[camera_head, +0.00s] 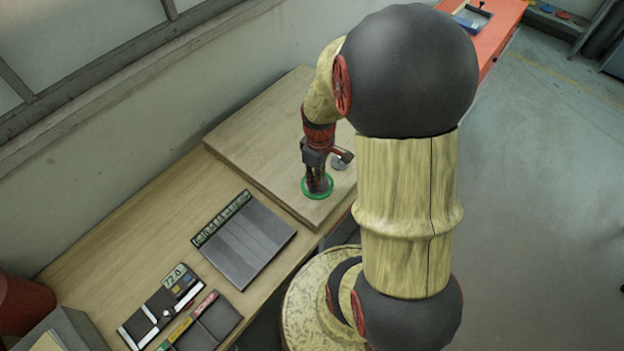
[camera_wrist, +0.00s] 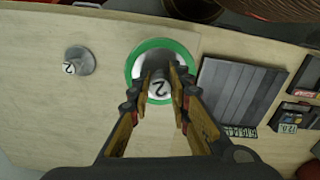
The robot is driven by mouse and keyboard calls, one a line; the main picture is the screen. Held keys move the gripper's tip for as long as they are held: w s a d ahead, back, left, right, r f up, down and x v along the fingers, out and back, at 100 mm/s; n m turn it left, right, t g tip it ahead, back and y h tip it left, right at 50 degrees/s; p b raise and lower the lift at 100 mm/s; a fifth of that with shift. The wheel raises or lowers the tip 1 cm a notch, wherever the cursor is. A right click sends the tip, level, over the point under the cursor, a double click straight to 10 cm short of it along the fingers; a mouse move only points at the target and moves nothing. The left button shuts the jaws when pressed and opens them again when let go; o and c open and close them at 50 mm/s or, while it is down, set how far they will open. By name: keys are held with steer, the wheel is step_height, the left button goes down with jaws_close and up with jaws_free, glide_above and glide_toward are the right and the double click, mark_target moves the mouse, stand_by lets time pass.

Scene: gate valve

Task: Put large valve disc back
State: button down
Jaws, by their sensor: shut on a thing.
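A silvery disc with a knob marked "2" (camera_wrist: 158,88) is between the fingers of my gripper (camera_wrist: 162,78) in the wrist view. The gripper is shut on its knob. The disc is within a green ring (camera_wrist: 131,66) on the wooden board; whether it rests on the board or hangs just above is unclear. The fingers hide part of it. In the head view my gripper (camera_head: 318,184) points down over the green ring (camera_head: 306,191). A smaller-looking grey disc with a knob marked "2" (camera_wrist: 79,62) stands apart, left of the ring in the wrist view.
A dark slotted tray (camera_head: 243,240) with a labelled edge lies beside the raised board (camera_head: 250,140). A device reading "72.0" (camera_head: 160,305) and a small compartment tray (camera_head: 205,322) are farther along the bench. A wall (camera_head: 110,130) runs behind the bench.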

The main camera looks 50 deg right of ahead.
steer(key=w+f, duration=0.1)
steer(key=w+d+f, duration=0.1)
steer(key=f, duration=0.1)
steer(key=w+d+f, duration=0.1)
steer(key=w+f, duration=0.1)
steer(key=shift+d+f, duration=0.1)
steer(key=shift+f, duration=0.15)
steer(key=shift+w+f+p, duration=0.15)
steer(key=shift+f+p, duration=0.35)
steer(key=shift+f, duration=1.15)
steer(key=shift+f, duration=0.2)
steer(key=c, duration=1.7)
jaws_free()
steer(key=shift+o, duration=0.2)
